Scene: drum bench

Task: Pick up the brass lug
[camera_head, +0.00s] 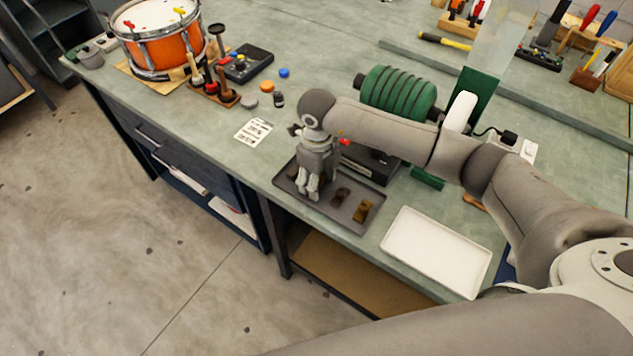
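A dark shallow tray (347,218) lies near the front edge of the bench. A brass-coloured lug (363,211) sits in its right part. A darker brown piece (341,196) lies to the left of it. My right gripper (309,192) points down over the left part of the tray, left of both pieces. Its fingers look close together, and I cannot tell whether they are apart or hold anything. The gripper hides part of the tray. My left gripper is not in view.
An empty white tray (437,250) stands right of the dark tray. A green ribbed machine (399,92) is behind my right arm. A white printed card (254,131), small tools and an orange drum (165,50) are toward the back left.

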